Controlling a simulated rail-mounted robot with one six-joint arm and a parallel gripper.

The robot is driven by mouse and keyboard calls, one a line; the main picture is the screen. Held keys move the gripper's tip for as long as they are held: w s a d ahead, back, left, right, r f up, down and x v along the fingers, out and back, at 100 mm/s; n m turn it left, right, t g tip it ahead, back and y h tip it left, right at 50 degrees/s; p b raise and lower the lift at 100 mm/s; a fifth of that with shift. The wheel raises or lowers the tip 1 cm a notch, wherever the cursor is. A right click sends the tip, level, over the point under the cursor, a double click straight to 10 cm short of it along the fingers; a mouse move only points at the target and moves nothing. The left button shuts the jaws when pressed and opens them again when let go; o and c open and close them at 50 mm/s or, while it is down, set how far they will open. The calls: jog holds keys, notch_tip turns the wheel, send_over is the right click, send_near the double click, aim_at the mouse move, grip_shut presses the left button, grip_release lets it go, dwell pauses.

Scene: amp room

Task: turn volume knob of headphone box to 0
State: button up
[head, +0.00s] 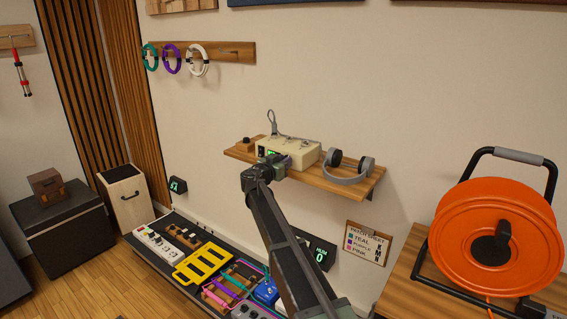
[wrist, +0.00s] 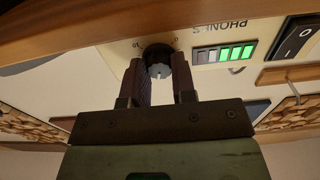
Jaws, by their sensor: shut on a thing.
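The cream headphone box (head: 300,153) stands on the wooden wall shelf. Its front panel (wrist: 205,32) appears upside down in the wrist view, with the lettering "PHONES". The dark round volume knob (wrist: 158,50) is between the two fingers of my gripper (wrist: 161,72), which is shut on it. The knob's pointer mark and exact setting cannot be made out. A level display (wrist: 224,54) beside the knob has several lit green segments and some unlit grey ones. In the head view my gripper (head: 277,162) is at the box's front and hides the knob.
A black rocker switch (wrist: 294,42) is on the same panel. Grey headphones (head: 350,178) lie on the shelf (head: 330,182) right of the box. A small wooden item (head: 244,144) is at its left. A large orange cable reel (head: 475,240) stands at the right.

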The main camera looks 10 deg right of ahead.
jog(key=shift+n, duration=0.3)
jog(key=shift+c, duration=0.2)
jog(key=shift+f+n, duration=0.15)
jog(key=shift+n, duration=7.25)
jog(key=shift+f+n, duration=0.15)
jog(key=shift+n, duration=7.25)
jog(key=o, duration=0.9)
